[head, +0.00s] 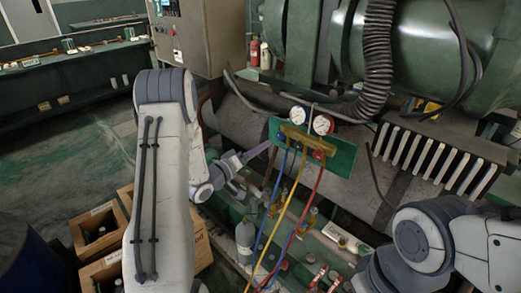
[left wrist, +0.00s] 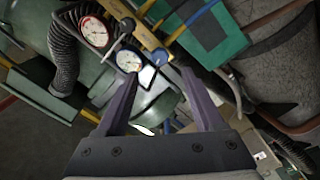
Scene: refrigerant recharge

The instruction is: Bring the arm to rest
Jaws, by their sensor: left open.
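My left gripper (head: 262,150) is open beside the green gauge panel (head: 343,160), at its left edge in the head view. In the left wrist view its two fingers (left wrist: 160,82) stand apart with nothing held between them. The brass manifold with two round gauges (head: 297,115) is on the panel; the gauges also show beyond the fingers in the left wrist view (left wrist: 130,61). Blue, yellow and red hoses (head: 290,200) hang down from it. My right arm shows at the lower right of the head view, but its gripper is out of view.
A green tank (head: 430,60) and a black corrugated hose (head: 378,55) are at the upper right. A finned grey block (head: 425,155) lies below. Bottles (head: 245,238) and fittings stand on the green bench beneath the panel. Wooden crates (head: 100,228) stand at the lower left.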

